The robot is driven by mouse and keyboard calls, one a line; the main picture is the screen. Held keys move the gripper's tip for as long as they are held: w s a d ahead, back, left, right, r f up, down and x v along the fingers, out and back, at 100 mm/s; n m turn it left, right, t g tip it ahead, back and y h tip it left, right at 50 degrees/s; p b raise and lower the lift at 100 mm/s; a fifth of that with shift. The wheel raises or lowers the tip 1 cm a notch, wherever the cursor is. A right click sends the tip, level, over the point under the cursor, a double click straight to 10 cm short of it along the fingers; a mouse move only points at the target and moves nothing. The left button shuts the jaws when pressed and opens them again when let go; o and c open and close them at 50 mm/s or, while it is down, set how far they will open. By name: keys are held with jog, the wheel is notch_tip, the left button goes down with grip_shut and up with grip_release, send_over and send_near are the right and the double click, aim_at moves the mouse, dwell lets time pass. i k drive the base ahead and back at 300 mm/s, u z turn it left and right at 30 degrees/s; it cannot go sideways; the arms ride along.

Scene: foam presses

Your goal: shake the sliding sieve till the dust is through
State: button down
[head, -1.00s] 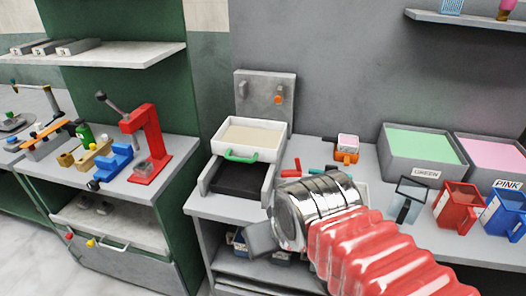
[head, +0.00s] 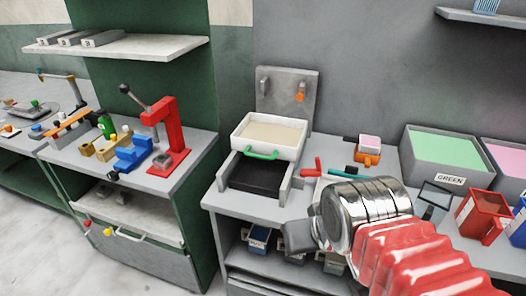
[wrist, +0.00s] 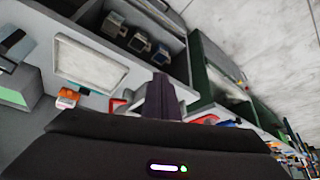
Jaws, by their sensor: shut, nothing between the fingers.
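The sliding sieve (head: 268,133) is a white box with a green front handle (head: 262,154) and a layer of beige dust inside. It sits at the back of a grey frame, behind and above a black tray (head: 256,176). My gripper (head: 297,236) is shut and empty in front of the bench, to the right of and nearer than the sieve, not touching it. The wrist view shows my closed fingers (wrist: 165,97); I cannot make out the sieve there.
A red press (head: 165,135) stands on the left bench. Red and teal tools, an orange holder (head: 367,155), a green-foam bin (head: 440,155) and red and blue boxes stand right of the sieve. A pale shallow tray (wrist: 92,64) shows in the wrist view. Small bins fill the shelf below.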

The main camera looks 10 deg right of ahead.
aim_at(260, 136)
jog(key=k, duration=0.95)
jog(key=u, duration=0.7)
jog(key=i, duration=1)
jog(key=u, duration=0.05)
